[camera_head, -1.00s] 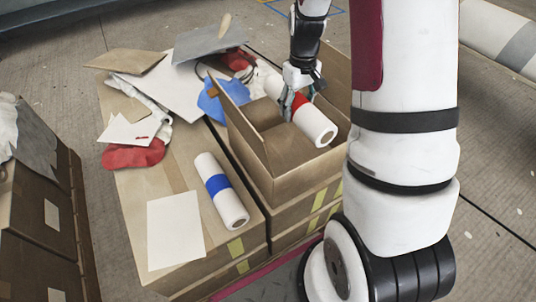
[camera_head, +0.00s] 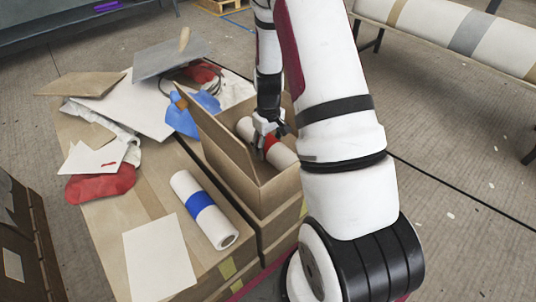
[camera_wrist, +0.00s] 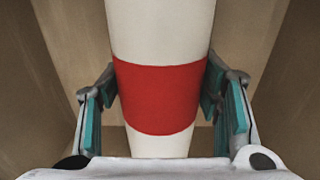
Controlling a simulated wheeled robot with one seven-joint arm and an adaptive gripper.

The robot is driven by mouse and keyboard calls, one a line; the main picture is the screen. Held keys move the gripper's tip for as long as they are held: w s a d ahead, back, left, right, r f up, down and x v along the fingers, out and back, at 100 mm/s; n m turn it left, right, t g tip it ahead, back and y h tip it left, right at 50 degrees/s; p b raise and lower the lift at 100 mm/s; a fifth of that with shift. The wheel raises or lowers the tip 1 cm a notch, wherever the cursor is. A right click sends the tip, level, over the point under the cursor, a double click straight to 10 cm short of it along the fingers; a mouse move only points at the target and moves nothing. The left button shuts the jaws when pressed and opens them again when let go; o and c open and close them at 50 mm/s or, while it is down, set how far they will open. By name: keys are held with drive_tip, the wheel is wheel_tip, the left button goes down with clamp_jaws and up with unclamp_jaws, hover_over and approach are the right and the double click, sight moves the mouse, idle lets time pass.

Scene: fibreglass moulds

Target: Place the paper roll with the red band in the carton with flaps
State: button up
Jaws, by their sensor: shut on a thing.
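The paper roll with the red band (camera_head: 282,154) is inside the carton with flaps (camera_head: 235,158), below its rim at the near end. My gripper (camera_head: 267,135) reaches down into the carton and is shut on the roll at the band. In the wrist view, the red band (camera_wrist: 158,98) sits between the two teal-padded fingers (camera_wrist: 160,108), with carton walls (camera_wrist: 50,70) on both sides. Whether the roll touches the carton floor is hidden. One flap stands up along the carton's left side.
A paper roll with a blue band (camera_head: 204,208) lies on the boxes left of the carton, beside a white sheet (camera_head: 158,258). Cardboard, a blue cloth (camera_head: 186,118) and a red cloth (camera_head: 100,184) clutter the top further back. A wrapped long roll (camera_head: 470,38) lies at the back right.

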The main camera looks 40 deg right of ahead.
drive_tip(key=shift+f+b, duration=0.5)
drive_tip(key=shift+f, duration=1.4)
drive_tip(key=shift+f, duration=0.2)
drive_tip(key=o, duration=1.6)
